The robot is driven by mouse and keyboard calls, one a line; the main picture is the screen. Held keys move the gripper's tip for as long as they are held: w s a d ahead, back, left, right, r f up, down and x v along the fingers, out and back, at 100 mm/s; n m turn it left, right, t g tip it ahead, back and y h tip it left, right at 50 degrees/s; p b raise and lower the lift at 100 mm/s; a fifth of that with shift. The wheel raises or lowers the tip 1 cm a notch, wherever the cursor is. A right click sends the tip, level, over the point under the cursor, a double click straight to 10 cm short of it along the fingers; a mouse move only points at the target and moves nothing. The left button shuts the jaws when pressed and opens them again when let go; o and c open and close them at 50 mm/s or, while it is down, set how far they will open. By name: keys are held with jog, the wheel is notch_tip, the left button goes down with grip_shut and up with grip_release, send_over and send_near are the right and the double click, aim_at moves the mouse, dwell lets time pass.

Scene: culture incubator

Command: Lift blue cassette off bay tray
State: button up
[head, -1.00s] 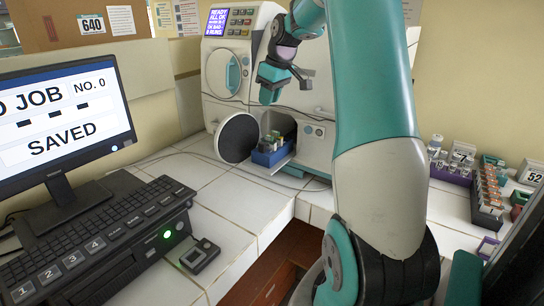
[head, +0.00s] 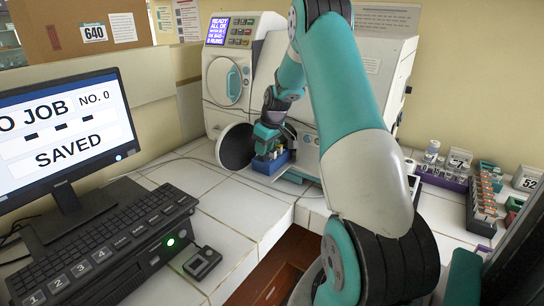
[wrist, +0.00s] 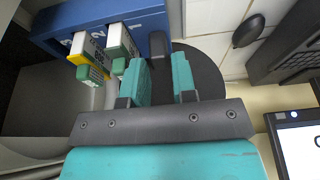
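The blue cassette (head: 272,166) sits on the pale bay tray (head: 297,174) at the incubator's open lower bay. My gripper (head: 266,145) is just above the cassette, fingers pointing down. In the wrist view the cassette (wrist: 75,18) fills the upper left. My two teal fingers (wrist: 160,75) stand apart there with a visible gap.
The round dark bay door (head: 237,147) hangs open left of the cassette. The incubator (head: 228,75) rises behind. A monitor (head: 62,135) and keyboard unit (head: 115,245) stand at left. Vial racks (head: 482,200) are at right.

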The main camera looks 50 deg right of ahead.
jog(key=shift+x, duration=1.25)
grip_shut()
jog(key=shift+r, duration=0.15)
